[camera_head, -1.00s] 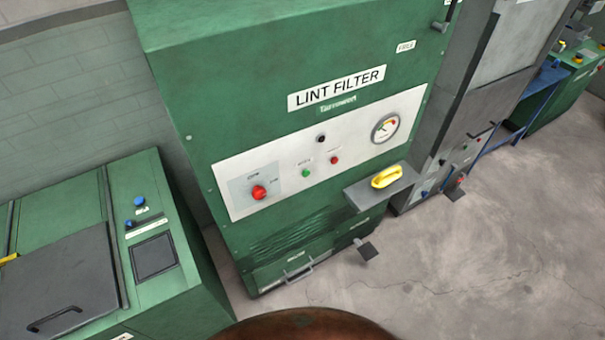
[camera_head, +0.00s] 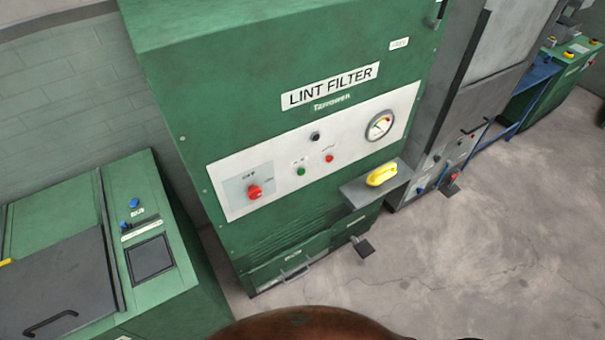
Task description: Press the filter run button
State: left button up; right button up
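The green lint filter cabinet (camera_head: 300,50) stands in front of me, with a "LINT FILTER" label. Its white control panel (camera_head: 230,203) carries a red rotary knob (camera_head: 254,192) at the left, a black button (camera_head: 315,137), a small green button (camera_head: 301,171), a small red button (camera_head: 329,158) and a round gauge (camera_head: 380,126). The small labels over the buttons are too blurred to read, so I cannot tell which one is marked run. Neither gripper is in view.
A yellow handle-shaped item (camera_head: 382,174) sits on a grey shelf (camera_head: 358,194) on the cabinet's front. A lower green machine (camera_head: 165,210) stands at the left. A grey machine (camera_head: 490,70) stands at the right. The concrete floor (camera_head: 470,260) at the right is clear.

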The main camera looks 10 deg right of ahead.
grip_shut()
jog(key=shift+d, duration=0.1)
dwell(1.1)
